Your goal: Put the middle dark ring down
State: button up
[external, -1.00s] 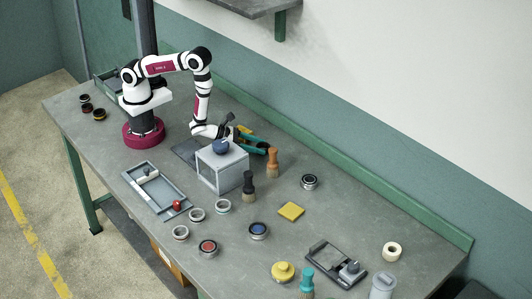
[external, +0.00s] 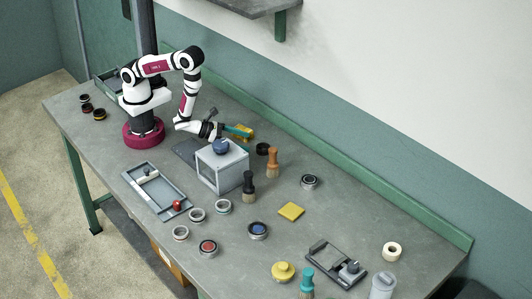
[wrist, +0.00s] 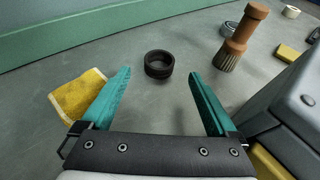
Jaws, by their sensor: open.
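A dark ring (wrist: 158,64) lies flat on the grey bench. In the wrist view it sits ahead of my gripper (wrist: 160,82), roughly centred beyond the space between the teal fingers and touching neither. My gripper is open and empty. In the external view the dark ring (external: 263,149) is behind the grey box frame, left of the brown-handled brush. My gripper (external: 249,132) is behind the box and to the left of the ring.
A yellow cloth (wrist: 78,95) lies beside the left finger. A brown-handled brush (wrist: 241,36) stands right of the ring. The grey box frame (external: 222,166) with a blue knob is close on the right in the wrist view. The green back rail (external: 340,187) runs behind.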

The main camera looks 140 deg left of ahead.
jog(key=shift+s+d+r, duration=0.25)
jog(key=shift+s+d, duration=0.2)
jog(key=shift+d, duration=0.05)
jog(key=s+a+r+n+g+y, duration=0.2)
jog(key=a+r+n+y, duration=0.15)
jog(key=r, duration=0.55)
jog(key=s+r+n+g+y, duration=0.1)
jog(key=s+r+n+g, duration=0.8)
jog(key=s+r, duration=0.15)
jog(key=s+d+n+g+h, duration=0.1)
jog(key=s+d+n+h, duration=0.6)
jog(key=d, duration=0.3)
jog(key=d+t+h, duration=0.3)
jog(key=d+h, duration=0.3)
jog(key=d, duration=0.6)
jog(key=shift+f+n, duration=0.3)
jog(key=shift+n, duration=0.15)
